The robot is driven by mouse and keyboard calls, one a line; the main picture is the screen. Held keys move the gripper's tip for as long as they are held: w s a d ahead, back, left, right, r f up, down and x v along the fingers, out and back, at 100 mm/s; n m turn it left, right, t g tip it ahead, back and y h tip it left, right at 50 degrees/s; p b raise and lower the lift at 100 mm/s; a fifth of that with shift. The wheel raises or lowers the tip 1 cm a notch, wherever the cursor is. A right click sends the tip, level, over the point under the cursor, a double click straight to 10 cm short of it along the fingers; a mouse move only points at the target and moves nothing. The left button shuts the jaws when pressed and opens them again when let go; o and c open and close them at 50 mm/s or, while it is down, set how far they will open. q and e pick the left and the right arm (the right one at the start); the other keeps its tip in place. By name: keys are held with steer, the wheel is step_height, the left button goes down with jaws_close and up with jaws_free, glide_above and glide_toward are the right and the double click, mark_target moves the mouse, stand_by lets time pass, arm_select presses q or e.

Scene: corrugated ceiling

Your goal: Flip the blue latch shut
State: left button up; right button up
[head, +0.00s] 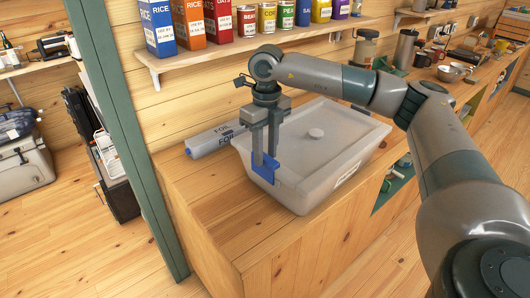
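A grey storage bin (300,190) with a translucent lid (335,125) stands on the wooden counter. The lid lies on the bin and has a round knob on top. The blue latch (263,172) is on the bin's near left end, at the lid's edge. My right gripper (265,160) points down over the latch, with its two fingers apart. The fingertips overlap the latch's upper part; I cannot tell whether they touch it. The fingers hide part of the latch, and its exact angle is unclear. My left gripper is out of view.
A shelf (240,45) with boxes and cans runs above. A green post (125,130) stands at the left. Mugs and a metal bowl (450,74) stand farther right.

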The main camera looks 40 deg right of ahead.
steer(key=shift+o, duration=0.6)
steer(key=shift+r, duration=0.55)
step_height(320, 180, up, 7)
steer(key=b, duration=0.3)
step_height(320, 180, up, 8)
glide_above(265, 156)
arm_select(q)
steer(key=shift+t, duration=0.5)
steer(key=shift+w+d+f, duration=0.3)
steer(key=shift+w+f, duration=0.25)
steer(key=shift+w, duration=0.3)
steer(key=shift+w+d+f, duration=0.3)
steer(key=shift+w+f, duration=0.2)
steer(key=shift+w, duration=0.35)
arm_select(e)
steer(key=shift+s+d+r, duration=0.15)
steer(key=shift+r, duration=0.5)
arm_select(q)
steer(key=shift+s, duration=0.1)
